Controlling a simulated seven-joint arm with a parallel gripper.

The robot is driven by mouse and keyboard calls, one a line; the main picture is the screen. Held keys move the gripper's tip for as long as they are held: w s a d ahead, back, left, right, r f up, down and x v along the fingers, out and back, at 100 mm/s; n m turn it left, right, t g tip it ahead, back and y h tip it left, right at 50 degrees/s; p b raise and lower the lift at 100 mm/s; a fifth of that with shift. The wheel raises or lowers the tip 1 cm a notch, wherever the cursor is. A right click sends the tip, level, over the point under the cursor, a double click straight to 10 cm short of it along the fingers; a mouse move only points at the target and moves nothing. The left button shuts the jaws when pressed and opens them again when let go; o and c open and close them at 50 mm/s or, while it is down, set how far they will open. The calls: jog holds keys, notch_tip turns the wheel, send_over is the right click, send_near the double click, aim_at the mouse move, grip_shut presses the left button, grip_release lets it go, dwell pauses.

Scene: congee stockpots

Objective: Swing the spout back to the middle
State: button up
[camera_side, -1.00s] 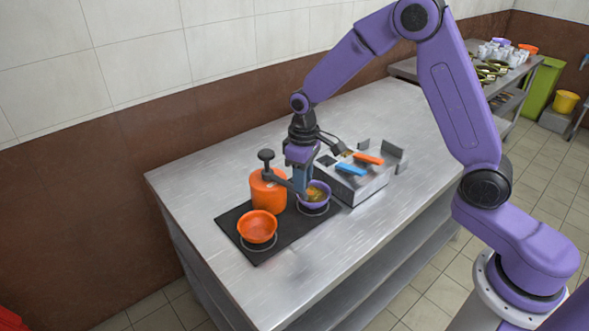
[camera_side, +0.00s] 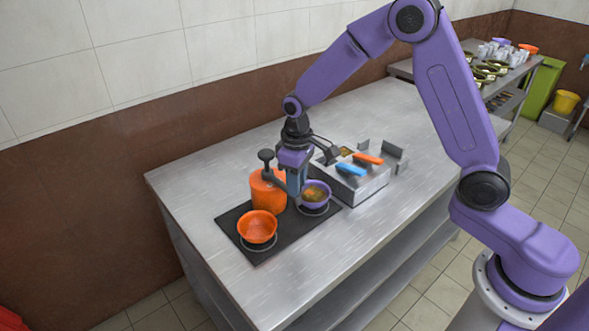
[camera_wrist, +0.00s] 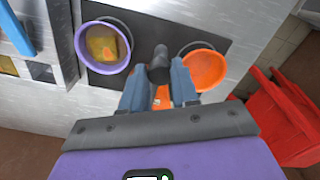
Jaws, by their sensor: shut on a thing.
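An orange stockpot (camera_side: 267,193) with a dark knob on top stands at the back of a black mat. Its dark grey spout (camera_side: 281,184) reaches out to the right from its top. My gripper (camera_side: 296,196) is shut on the spout, whose dark round end (camera_wrist: 158,66) shows just beyond the two fingers (camera_wrist: 159,90) in the wrist view. A purple bowl (camera_side: 325,201) with yellow-orange food is close to the right of the gripper. An orange bowl (camera_side: 257,232), apparently empty, is in front of the pot. In the wrist view the spout end lies between the purple bowl (camera_wrist: 82,45) and the orange bowl (camera_wrist: 218,70).
Both bowls stand on ringed spots of the black mat (camera_side: 268,253). A steel box (camera_side: 357,191) with blue and orange handles stands right of the purple bowl. The steel table (camera_side: 330,250) is clear in front.

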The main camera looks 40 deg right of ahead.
jog(key=o, duration=0.6)
jog(key=shift+c, duration=0.2)
jog(key=shift+r, duration=3.5)
jog(key=shift+s+r, duration=0.1)
jog(key=shift+s, duration=0.1)
jog(key=s+d+r+n, duration=0.1)
jog(key=s+d+n, duration=0.1)
jog(key=s, duration=0.8)
jog(key=s+d+r+n, duration=0.1)
jog(key=s+n, duration=0.2)
jog(key=s, duration=0.7)
jog(key=s+d+n, duration=0.2)
jog(key=s, duration=0.9)
jog(key=shift+d+r+n, duration=0.3)
jog(key=shift+d+r, duration=0.05)
jog(key=shift+r, duration=0.05)
